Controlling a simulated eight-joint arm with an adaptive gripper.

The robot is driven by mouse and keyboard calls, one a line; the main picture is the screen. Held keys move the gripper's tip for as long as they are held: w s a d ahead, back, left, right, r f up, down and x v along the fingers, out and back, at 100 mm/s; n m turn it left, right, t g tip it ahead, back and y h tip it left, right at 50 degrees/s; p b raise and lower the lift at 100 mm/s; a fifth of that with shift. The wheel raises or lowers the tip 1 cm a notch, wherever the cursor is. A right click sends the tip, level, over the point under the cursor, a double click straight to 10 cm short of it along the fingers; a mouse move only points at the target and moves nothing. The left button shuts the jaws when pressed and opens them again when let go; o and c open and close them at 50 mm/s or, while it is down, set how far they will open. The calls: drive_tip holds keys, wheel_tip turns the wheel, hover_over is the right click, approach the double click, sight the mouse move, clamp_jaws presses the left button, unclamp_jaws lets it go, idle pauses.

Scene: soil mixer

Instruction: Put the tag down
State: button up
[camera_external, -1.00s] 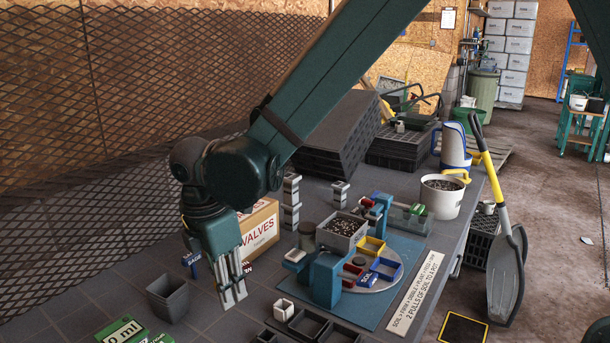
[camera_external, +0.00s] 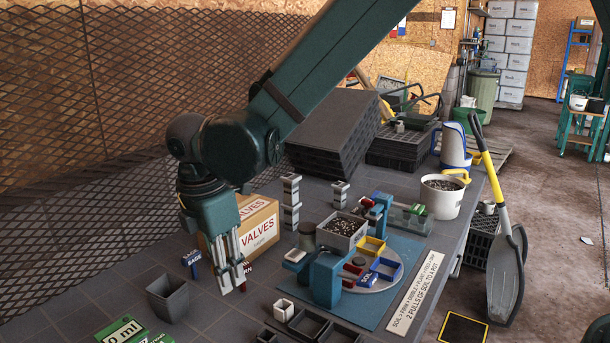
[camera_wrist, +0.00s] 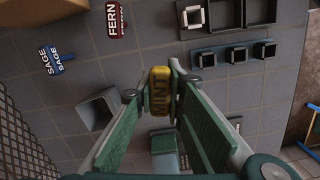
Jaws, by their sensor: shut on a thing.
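A yellow tag marked MINT (camera_wrist: 159,91) is between the fingers of my gripper (camera_wrist: 160,92) in the wrist view, and the gripper is shut on it. In the external view my gripper (camera_external: 232,282) points down over the left part of the bench; I cannot make out the yellow tag there. A blue SAGE tag (camera_external: 192,259) stands left of my gripper and also shows in the wrist view (camera_wrist: 50,61). A red FERN tag (camera_wrist: 115,18) shows at the top of the wrist view; in the external view it is mostly hidden behind my fingers.
A grey square pot (camera_external: 168,297) stands left of my gripper. A VALVES carton (camera_external: 258,226) is behind it. To the right are the blue mixer (camera_external: 327,279) and a small white pot (camera_external: 284,309). A green card (camera_external: 122,331) lies at the front left. Bare bench lies between these.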

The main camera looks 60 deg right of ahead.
drive_tip(key=w+d+r+n+p, duration=0.1)
drive_tip(key=w+d+r+p, duration=0.25)
drive_tip(key=w+d, duration=0.25)
drive_tip(key=w+d+r+p, duration=0.2)
drive_tip(key=w+d+r, duration=0.2)
drive_tip(key=w+d, duration=0.25)
wheel_tip(320, 180, up, 7)
drive_tip(key=n+p, duration=0.1)
drive_tip(key=p, duration=0.3)
hover_over(241, 201)
drive_tip(key=shift+w+a+f, duration=0.1)
drive_tip(key=shift+a, duration=0.1)
drive_tip(key=shift+f, duration=0.15)
drive_tip(key=shift+f, duration=3)
drive_tip(key=shift+f, duration=1.85)
drive_tip(key=shift+f, duration=0.2)
